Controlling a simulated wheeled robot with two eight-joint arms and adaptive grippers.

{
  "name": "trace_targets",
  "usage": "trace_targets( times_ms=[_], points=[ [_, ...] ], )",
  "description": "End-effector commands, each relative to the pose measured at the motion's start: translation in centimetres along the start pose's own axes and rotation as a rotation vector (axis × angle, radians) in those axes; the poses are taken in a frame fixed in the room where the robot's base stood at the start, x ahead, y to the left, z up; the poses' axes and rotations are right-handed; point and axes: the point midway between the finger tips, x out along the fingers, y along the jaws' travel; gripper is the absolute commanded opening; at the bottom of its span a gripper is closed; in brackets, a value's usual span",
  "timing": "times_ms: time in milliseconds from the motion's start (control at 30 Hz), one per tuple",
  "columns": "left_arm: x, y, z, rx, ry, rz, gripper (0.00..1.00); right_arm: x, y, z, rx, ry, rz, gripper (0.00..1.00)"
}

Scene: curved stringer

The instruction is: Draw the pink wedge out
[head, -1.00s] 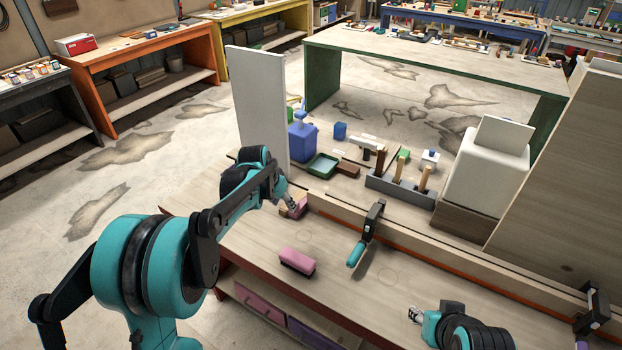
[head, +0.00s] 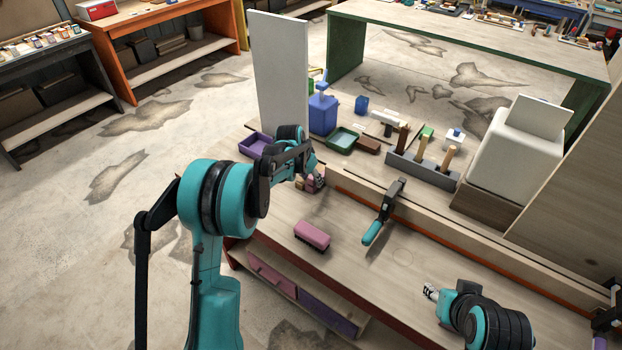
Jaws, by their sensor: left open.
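A small pink and tan piece (head: 299,184), which looks like the pink wedge, is at the left end of the long wooden stringer (head: 420,217) on the bench. My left gripper (head: 318,183) is open, right beside this piece. The fingers partly cover it, so I cannot tell whether they touch it or straddle it. My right gripper (head: 430,291) is low over the bench's right front, apart from the stringer. It is too small to tell whether it is open.
A pink block with a dark underside (head: 312,235) lies on the open bench top. A black and teal clamp (head: 388,205) sits on the stringer. Behind stand a tall white panel (head: 280,75), a purple tray (head: 254,146), a green tray (head: 343,141) and a tool holder (head: 420,170).

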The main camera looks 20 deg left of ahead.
Motion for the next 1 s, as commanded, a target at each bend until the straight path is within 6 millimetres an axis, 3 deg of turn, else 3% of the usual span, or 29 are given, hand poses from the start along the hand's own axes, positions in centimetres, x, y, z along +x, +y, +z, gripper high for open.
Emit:
trace_targets(
  times_ms=[100, 267, 500, 800, 1000],
  points=[
    [0.0, 0.0, 0.0, 0.0, 0.0, 0.0, 0.43, 0.0, 0.0, 0.0, 0.0, 0.0, 0.0, 0.4],
    [-0.1, 0.0, 0.0, 0.0, 0.0, 0.0, 0.01, 0.0, 0.0, 0.0, 0.0, 0.0, 0.0, 0.4],
    [-0.2, -0.1, 0.3, -0.001, 0.0, 0.0, 0.0, 0.0, 0.0, 0.0, 0.0, 0.0, 0.0, 0.4],
    [-2.0, -0.9, 4.6, -0.001, -0.001, -0.001, 0.0, 0.0, 0.0, 0.0, 0.0, 0.0, 0.0, 0.4],
    [-2.1, -1.0, 5.1, 0.0, -0.004, 0.0, 0.0, 0.0, 0.0, 0.0, 0.0, 0.0, 0.0, 0.4]
  ],
)
